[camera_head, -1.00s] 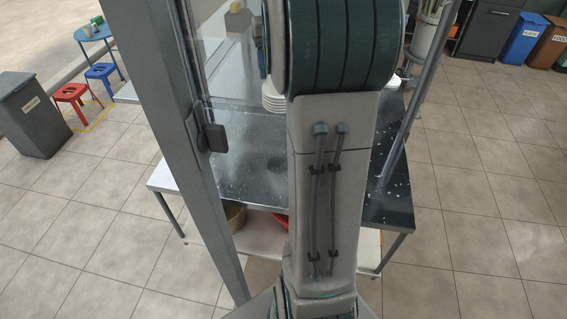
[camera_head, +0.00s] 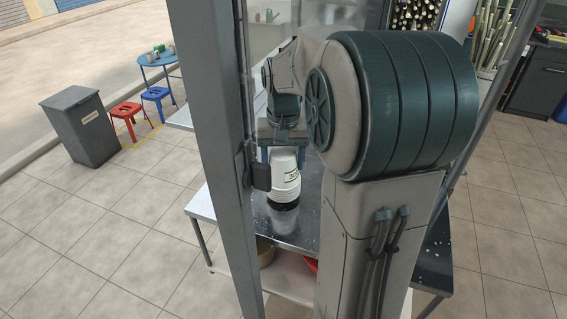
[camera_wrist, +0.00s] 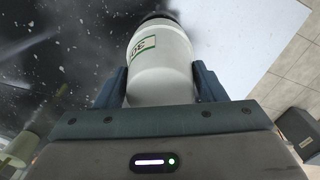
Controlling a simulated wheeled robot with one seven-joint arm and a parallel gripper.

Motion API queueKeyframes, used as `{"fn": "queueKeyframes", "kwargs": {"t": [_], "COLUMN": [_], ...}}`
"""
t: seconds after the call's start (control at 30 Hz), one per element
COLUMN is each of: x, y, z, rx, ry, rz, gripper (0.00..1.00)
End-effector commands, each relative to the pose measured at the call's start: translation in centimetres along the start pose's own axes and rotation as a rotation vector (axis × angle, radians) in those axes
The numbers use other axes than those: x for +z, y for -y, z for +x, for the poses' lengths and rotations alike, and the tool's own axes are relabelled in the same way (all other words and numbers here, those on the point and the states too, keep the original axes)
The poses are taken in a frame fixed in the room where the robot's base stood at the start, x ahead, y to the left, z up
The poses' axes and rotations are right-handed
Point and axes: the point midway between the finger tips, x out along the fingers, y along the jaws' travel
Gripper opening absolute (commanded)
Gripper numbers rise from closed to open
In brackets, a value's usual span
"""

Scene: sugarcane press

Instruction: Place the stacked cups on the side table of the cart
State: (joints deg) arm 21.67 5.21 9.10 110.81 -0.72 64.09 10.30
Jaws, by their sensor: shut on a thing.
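The stacked cups (camera_head: 285,182) are a white column with green-edged lettering and a dark end, seen through the cart's clear pane in the head view. My gripper (camera_head: 283,156) is shut on them from above, with a finger on each side. The wrist view also shows the cups (camera_wrist: 160,72) between my gripper's fingers (camera_wrist: 160,88). Below the cups is the cart's dark, shiny worktop (camera_head: 300,228); I cannot tell whether they touch it. A pale side table (camera_head: 203,203) joins the worktop's left edge, and its white surface (camera_wrist: 235,40) lies right of the cups in the wrist view.
A grey upright post (camera_head: 212,120) with a dark block (camera_head: 260,174) stands close left of the cups. A slanted metal post (camera_head: 490,115) is at the right. A bowl (camera_head: 265,252) sits on the lower shelf. The side table's visible part looks clear.

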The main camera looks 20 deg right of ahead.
Motion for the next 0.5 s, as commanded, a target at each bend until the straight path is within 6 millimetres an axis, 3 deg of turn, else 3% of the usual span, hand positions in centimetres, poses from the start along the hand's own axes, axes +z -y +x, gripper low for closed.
{"fn": "queueKeyframes", "kwargs": {"t": [0.13,0.47,0.5], "x": [0.0,0.0,0.0], "y": [-0.1,0.0,0.0], "z": [1.5,1.8,1.9], "rx": [0.000,0.000,0.000], "ry": [0.001,0.000,0.000], "rz": [0.001,0.000,0.000], "gripper": [0.27,0.27,0.67]}}
